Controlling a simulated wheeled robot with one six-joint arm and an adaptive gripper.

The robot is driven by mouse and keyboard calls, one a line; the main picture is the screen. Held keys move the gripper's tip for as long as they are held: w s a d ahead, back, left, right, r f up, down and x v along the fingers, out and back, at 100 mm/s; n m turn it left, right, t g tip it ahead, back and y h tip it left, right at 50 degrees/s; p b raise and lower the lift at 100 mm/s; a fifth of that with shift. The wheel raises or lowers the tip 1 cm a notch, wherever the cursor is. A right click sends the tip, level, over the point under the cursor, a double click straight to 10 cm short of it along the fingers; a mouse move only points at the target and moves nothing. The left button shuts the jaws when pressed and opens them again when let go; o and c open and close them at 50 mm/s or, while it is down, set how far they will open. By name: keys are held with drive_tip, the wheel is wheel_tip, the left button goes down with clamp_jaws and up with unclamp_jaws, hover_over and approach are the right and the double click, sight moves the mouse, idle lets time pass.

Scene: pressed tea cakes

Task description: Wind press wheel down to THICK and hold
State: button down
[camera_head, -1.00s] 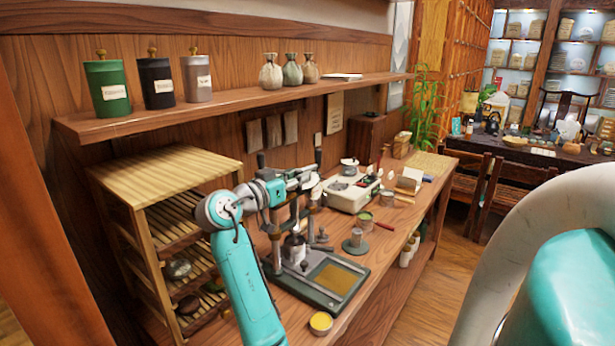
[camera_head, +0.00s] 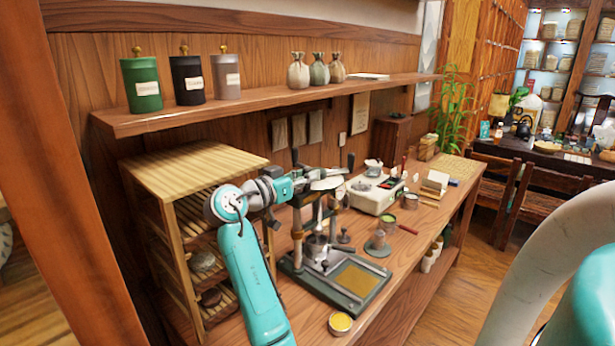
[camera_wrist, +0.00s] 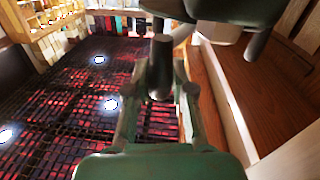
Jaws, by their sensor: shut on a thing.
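The press stands on the bench, with a dark base plate (camera_head: 352,281) and two uprights. Its wheel is at the top, mostly hidden behind my gripper (camera_head: 324,183) in the head view. A metal cylinder (camera_head: 317,246) sits low between the uprights. In the wrist view my gripper (camera_wrist: 160,98) is shut on a dark upright handle (camera_wrist: 161,66), which I take for the wheel's handle. A dark green part of the press (camera_wrist: 228,10) shows above it. I cannot read any THICK mark or see the wheel's setting.
Bench space beyond the scale is partly clear.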

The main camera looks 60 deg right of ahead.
drive_tip(key=c, duration=1)
unclamp_jaws()
drive_tip(key=shift+d, duration=0.15)
